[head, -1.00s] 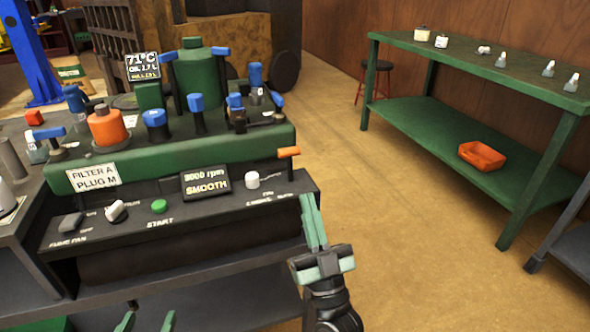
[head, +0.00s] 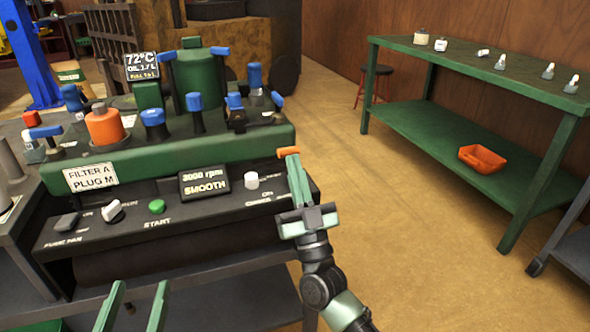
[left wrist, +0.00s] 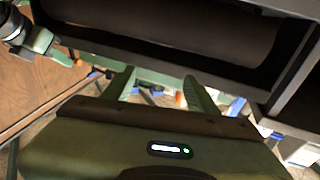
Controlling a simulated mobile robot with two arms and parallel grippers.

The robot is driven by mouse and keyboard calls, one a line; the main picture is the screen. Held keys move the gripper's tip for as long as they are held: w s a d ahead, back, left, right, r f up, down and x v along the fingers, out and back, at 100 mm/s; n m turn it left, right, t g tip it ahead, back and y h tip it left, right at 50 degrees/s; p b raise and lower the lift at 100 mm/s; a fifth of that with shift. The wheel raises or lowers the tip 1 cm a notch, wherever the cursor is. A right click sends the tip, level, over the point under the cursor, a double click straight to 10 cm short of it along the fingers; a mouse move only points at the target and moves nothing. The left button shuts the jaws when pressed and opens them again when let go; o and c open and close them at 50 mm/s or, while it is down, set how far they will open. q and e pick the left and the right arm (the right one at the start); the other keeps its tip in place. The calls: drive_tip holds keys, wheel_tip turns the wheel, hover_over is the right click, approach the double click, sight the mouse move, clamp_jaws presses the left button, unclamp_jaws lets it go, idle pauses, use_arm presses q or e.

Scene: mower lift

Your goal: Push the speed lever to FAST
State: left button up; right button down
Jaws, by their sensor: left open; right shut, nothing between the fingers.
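An orange-handled lever (head: 288,152) sticks out at the right end of the green machine, above the dark control panel (head: 110,232). I take it for the speed lever; its markings are not readable. My right gripper (head: 292,156) is shut with its fingertips at the orange handle. They overlap its lower edge in the head view, and I cannot tell whether they touch. My left gripper (head: 137,288) is open and empty in front of the panel, low in the head view. Its two fingers also show in the left wrist view (left wrist: 157,80).
The panel carries a white knob (head: 251,180), a green START button (head: 157,206), switches and a display (head: 204,184) reading 3000 rpm SMOOTH. Blue-handled parts and an orange filter (head: 104,126) stand on the machine. A green bench (head: 450,115) stands right, with open floor between.

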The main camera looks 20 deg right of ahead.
drive_tip(key=p, duration=0.3)
drive_tip(key=shift+w+r+g, duration=0.15)
drive_tip(key=shift+r+g, duration=0.1)
drive_tip(key=shift+g, duration=0.05)
use_arm(q)
drive_tip(key=s+a+f+g+y+p, duration=0.2)
drive_tip(key=s+a+f+g+p, duration=0.1)
drive_tip(key=s+f+g, duration=0.6)
drive_tip(key=s+a+f+g+y+p, duration=0.2)
drive_tip(key=s+a+f+g+p, duration=0.3)
drive_tip(key=f, duration=0.7)
use_arm(e)
drive_tip(key=shift+w+r+g+b, duration=0.3)
drive_tip(key=shift+r+g+b, duration=0.05)
drive_tip(key=shift+g+b, duration=0.5)
use_arm(q)
drive_tip(key=s+d+f+g+p, duration=0.1)
drive_tip(key=s+f+g+p, duration=0.1)
drive_tip(key=f, duration=1)
drive_tip(key=shift+s+f+n+p, duration=0.3)
drive_tip(key=shift+s+f+p, duration=0.05)
drive_tip(key=shift+s+p, duration=0.25)
use_arm(e)
drive_tip(key=shift+w+f+g, duration=0.3)
drive_tip(key=shift+f+g, duration=0.05)
drive_tip(key=shift+g, duration=0.2)
